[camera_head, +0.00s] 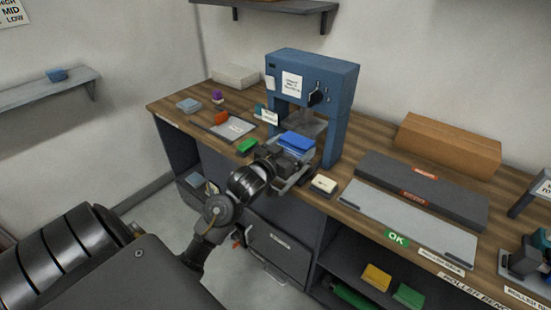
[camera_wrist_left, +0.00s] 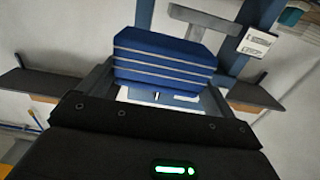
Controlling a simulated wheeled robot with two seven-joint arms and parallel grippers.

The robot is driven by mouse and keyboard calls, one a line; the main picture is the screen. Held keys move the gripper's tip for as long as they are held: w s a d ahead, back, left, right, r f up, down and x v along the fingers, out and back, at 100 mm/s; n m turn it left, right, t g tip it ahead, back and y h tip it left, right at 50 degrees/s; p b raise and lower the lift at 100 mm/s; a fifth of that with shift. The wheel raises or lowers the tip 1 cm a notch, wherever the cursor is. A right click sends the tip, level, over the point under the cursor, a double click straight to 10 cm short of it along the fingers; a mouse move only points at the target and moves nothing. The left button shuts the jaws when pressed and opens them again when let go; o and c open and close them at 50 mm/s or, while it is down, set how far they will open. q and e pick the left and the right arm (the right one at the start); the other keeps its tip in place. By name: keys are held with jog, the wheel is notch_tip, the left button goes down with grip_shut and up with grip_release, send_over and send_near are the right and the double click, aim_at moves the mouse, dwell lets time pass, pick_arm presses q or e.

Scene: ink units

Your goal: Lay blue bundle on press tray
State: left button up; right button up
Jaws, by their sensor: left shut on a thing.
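The blue bundle (camera_head: 296,142) is at the front of the blue press (camera_head: 344,95), in my left gripper (camera_head: 292,160). In the left wrist view the bundle (camera_wrist_left: 162,58) shows as a blue block with several pale bands across it, between the fingers of my left gripper (camera_wrist_left: 160,88). The gripper is shut on it. In the head view the bundle is in front of the press opening, near a grey plate (camera_head: 305,122) inside the frame. The press tray is largely hidden by the bundle and gripper; I cannot tell whether they touch. My right gripper is not in view.
A green block (camera_head: 247,147) lies left of the gripper and a cream block (camera_head: 323,184) right of it. A grey mat (camera_head: 230,128) lies left of the press. A long grey tray (camera_head: 405,220) and a brown box (camera_head: 448,145) fill the right side.

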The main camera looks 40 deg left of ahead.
pick_arm(q)
jog(key=a+f, duration=0.2)
jog(key=w+a+f, duration=0.1)
jog(key=a+f, duration=0.1)
jog(key=a, duration=0.1)
jog(key=w+a+f, duration=0.1)
jog(key=a+f, duration=0.1)
jog(key=shift+w+a+f+p, duration=0.1)
jog(key=shift+w+a+p, duration=0.1)
jog(key=shift+p, duration=0.2)
jog(key=shift+w+a+f, duration=0.15)
jog(key=shift+a+f, duration=0.35)
jog(key=shift+f, duration=0.2)
notch_tip(320, 180, down, 2)
jog(key=shift+f+p, duration=0.1)
jog(key=shift+p, duration=0.35)
jog(key=shift+f, duration=0.35)
jog(key=shift+f, duration=0.15)
jog(key=shift+f, duration=0.15)
jog(key=o, duration=0.8)
jog(key=shift+c, duration=0.2)
